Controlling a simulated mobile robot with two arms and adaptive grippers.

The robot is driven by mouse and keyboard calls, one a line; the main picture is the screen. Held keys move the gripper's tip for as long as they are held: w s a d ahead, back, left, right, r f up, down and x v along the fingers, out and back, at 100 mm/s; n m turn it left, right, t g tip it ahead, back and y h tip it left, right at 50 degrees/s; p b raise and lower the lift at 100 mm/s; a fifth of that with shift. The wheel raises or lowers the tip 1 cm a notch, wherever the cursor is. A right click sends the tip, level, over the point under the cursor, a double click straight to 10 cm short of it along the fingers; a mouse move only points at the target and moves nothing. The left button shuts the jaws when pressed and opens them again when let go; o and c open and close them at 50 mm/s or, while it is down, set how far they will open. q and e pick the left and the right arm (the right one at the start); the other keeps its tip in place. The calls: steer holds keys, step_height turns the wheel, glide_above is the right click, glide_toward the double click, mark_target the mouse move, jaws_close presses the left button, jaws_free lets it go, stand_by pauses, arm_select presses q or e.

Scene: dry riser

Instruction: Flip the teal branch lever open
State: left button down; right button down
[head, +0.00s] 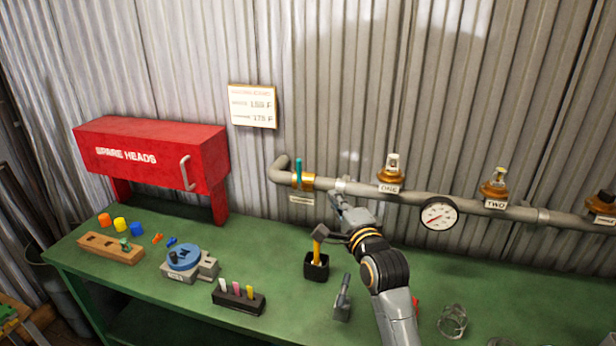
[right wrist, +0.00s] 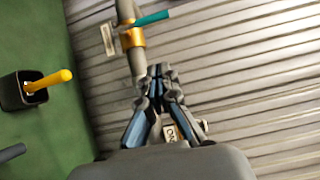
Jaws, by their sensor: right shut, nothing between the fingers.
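The teal lever (head: 298,170) sits on a brass valve (head: 304,182) near the left end of the grey pipe. It points up, across the line of the pipe. In the right wrist view the lever (right wrist: 152,18) and the brass valve (right wrist: 132,38) show beyond my fingertips. My right gripper (head: 336,198) is shut and empty in front of the pipe, a little right of and below the valve. In the right wrist view its fingertips (right wrist: 158,76) are together and apart from the lever. My left gripper is not in view.
A gauge (head: 438,214) and brass sprinkler heads (head: 391,176) are on the pipe to the right. Below on the green bench (head: 285,255) stand a black cup (head: 316,268) with a yellow-handled tool, a marker block (head: 238,298) and a glass (head: 452,321). A red cabinet (head: 150,150) stands left.

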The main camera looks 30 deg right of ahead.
steer(key=p, duration=0.2)
glide_toward(299, 176)
steer(key=w+d+r, duration=0.2)
steer(key=w+d, duration=0.1)
steer(key=d, duration=0.2)
steer(key=shift+w+a+f+p, duration=0.15)
steer(key=shift+w+a+p, duration=0.25)
steer(key=shift+w, duration=0.4)
steer(key=shift+w+a+f+p, duration=0.15)
steer(key=shift+w+a+p, duration=0.2)
steer(key=shift+w, duration=0.4)
steer(key=shift+w, duration=0.1)
